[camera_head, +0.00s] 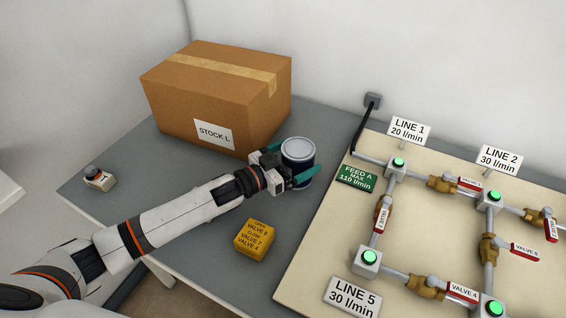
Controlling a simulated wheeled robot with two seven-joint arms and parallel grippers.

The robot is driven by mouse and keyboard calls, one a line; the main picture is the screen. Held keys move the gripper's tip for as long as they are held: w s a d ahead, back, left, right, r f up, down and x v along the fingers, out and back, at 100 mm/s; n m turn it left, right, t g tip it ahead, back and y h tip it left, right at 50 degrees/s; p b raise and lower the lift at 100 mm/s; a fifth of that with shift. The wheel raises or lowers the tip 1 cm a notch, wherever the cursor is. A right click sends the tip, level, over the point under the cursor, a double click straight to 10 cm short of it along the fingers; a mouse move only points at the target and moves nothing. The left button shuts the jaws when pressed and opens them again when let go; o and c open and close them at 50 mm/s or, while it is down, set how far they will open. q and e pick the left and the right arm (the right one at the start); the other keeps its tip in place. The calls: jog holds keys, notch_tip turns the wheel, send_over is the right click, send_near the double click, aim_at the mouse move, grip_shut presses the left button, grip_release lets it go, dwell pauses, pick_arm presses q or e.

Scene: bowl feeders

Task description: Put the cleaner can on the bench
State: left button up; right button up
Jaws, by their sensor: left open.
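The cleaner can (298,150) is dark with a pale grey top and stands upright on the grey bench (200,180). It is in front of the right end of the cardboard box. My left gripper (294,164) is open, with one teal finger on the can's far left side and the other across its near right side. The can is between the fingers; I cannot tell whether they touch it. The gripper hides the can's lower left part. My right gripper is not in view.
A large cardboard box (170,110) marked STOCK L stands behind the can. A yellow block (255,239) with valve text lies in front. A cream board (325,235) with pipes and valves fills the right.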

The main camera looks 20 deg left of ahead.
pick_arm(q)
jog(key=v, duration=1)
jog(key=shift+s+a+f+b, duration=0.1)
jog(key=shift+s+a+b, duration=0.2)
jog(key=shift+b, duration=0.1)
jog(key=shift+s+a, duration=0.3)
jog(key=shift+s, duration=0.1)
